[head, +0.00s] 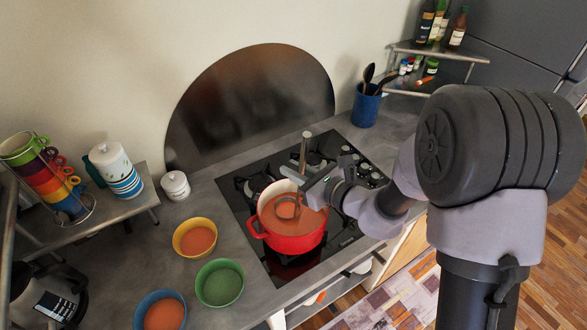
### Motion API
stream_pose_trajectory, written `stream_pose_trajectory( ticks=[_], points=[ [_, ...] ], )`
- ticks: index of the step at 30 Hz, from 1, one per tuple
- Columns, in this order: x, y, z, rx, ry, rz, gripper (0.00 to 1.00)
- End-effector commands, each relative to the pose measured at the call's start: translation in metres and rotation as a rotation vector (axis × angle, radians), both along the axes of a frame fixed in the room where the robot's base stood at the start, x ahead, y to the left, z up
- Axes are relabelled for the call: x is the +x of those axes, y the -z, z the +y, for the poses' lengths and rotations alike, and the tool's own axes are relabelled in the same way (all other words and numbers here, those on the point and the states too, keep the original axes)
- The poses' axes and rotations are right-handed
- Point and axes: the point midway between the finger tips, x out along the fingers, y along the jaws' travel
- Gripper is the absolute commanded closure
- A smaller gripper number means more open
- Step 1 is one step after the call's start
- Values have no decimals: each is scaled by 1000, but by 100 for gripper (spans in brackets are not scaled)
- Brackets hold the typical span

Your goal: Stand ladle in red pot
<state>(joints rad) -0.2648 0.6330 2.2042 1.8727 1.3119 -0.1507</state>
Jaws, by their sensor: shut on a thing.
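The red pot (292,241) stands on the black stove, with orange-red soup inside. The ladle (304,147) is upright, slightly tilted, with its handle rising above the pot. Its bowl is at the soup inside the rim; I cannot tell whether it touches the pot's bottom. My gripper (305,179) comes in from the right over the pot's rim and is shut on the ladle's handle. The fingers partly hide the handle's middle.
Yellow (195,237), green (220,283) and blue (160,311) bowls stand on the counter at left. A small white lidded jar (175,186) is behind them. A blue utensil holder (365,107) stands at the back right, below a corner shelf with bottles.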

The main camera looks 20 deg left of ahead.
Motion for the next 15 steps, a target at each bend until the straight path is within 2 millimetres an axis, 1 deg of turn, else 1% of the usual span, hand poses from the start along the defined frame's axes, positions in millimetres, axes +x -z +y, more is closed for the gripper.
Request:
stream_pose_trajectory(
  ticks=[1, 5, 14, 15],
  points=[
    [0, 9, 0, 1, 0, 0, 100],
    [0, 17, 0, 1, 0, 0, 100],
    [0, 17, 0, 1, 0, 0, 100],
    [0, 17, 0, 1, 0, 0, 77]
  ],
)
